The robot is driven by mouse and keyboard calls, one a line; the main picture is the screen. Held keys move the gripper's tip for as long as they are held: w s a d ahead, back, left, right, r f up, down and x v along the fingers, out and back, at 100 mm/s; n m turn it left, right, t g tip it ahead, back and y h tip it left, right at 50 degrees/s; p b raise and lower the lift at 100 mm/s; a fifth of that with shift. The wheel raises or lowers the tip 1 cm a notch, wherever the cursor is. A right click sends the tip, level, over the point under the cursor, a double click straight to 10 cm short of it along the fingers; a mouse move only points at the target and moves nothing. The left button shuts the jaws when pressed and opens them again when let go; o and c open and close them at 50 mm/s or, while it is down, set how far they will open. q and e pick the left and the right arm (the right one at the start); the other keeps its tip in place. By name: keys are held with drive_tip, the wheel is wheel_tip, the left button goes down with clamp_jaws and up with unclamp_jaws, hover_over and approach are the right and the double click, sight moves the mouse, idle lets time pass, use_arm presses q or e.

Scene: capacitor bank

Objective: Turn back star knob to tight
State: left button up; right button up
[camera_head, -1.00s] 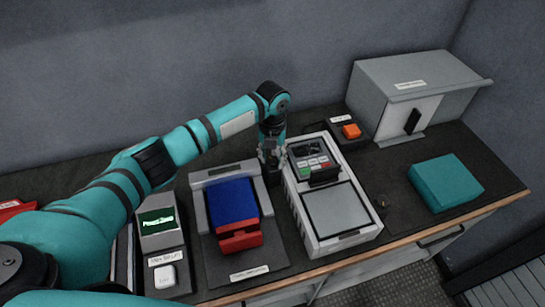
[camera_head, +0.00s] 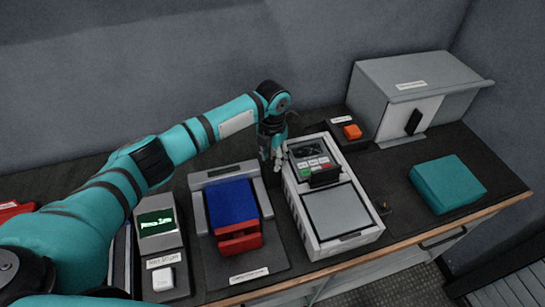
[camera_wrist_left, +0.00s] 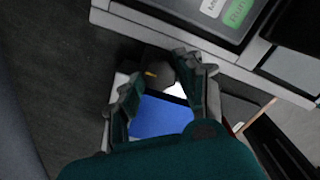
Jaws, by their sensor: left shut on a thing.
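The star knob (camera_wrist_left: 157,74) shows in the left wrist view as a dark round shape with a small yellow mark, partly covered by the fingers. My left gripper (camera_wrist_left: 163,82) has its two fingers on either side of it and is shut on it. In the head view my left gripper (camera_head: 279,160) points down beside the back left corner of the grey keypad device (camera_head: 310,221). The knob is hidden there behind the fingers. Its exact turn position cannot be told. My right gripper is not in view.
A blue block (camera_head: 232,201) with a red front (camera_head: 240,241) sits in a grey cradle left of the device. A lit display unit (camera_head: 157,222), an orange button (camera_head: 352,131), a teal box (camera_head: 447,184) and a grey cabinet (camera_head: 420,75) stand around. The right counter front is clear.

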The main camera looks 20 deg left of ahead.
sight(273, 160)
use_arm(q)
drive_tip(key=shift+w+r, duration=0.1)
drive_tip(key=o, duration=1.1)
drive_tip(key=shift+o, duration=0.2)
wheel_tip(273, 160, up, 12)
